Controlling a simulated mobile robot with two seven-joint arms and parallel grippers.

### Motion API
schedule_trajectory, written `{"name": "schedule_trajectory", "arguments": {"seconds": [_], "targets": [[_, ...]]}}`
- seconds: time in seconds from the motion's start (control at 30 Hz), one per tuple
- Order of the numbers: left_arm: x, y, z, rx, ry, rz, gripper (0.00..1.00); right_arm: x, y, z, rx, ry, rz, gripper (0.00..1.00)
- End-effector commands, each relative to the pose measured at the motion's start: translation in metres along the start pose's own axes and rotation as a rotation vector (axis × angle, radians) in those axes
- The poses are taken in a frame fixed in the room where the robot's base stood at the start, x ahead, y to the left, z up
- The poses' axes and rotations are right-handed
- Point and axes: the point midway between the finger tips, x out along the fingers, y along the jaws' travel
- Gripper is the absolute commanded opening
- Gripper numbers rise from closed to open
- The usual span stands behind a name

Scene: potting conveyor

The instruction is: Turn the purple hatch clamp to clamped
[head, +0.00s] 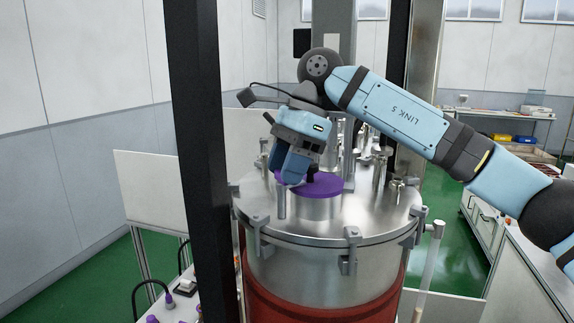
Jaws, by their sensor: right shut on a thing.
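The purple hatch clamp (325,184) is a round purple cap on a short metal neck, on the lid of a steel vessel (340,225). My right gripper (291,178) comes down over the left side of the clamp and is shut on it. The fingers and the arm hide part of the clamp, so its turned position cannot be read. My left gripper is not in view.
Metal clamps and upright fittings (397,190) stand around the lid's rim. A black post (203,150) rises close on the left. A bench (182,303) with small purple-topped items is at the lower left. Green floor lies beyond.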

Motion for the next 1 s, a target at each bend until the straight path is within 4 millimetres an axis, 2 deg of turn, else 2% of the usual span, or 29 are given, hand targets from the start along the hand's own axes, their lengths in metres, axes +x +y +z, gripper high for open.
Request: {"name": "schedule_trajectory", "arguments": {"seconds": [0.5,0.53,0.6,0.63,1.0], "targets": [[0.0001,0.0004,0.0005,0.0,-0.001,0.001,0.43,0.0022,0.0002,0.0001,-0.017,0.002,0.011,0.19],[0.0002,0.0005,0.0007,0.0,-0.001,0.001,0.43,0.0022,0.0003,0.0001,-0.017,0.002,0.011,0.49],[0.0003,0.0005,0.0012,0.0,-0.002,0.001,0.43,0.002,0.0002,0.0,-0.016,0.002,0.01,0.65],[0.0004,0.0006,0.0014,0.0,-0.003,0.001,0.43,0.0019,0.0002,0.0,-0.016,0.002,0.01,0.68],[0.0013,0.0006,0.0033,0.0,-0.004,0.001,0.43,-0.006,-0.0004,-0.0002,-0.015,0.001,0.006,0.68]]}}
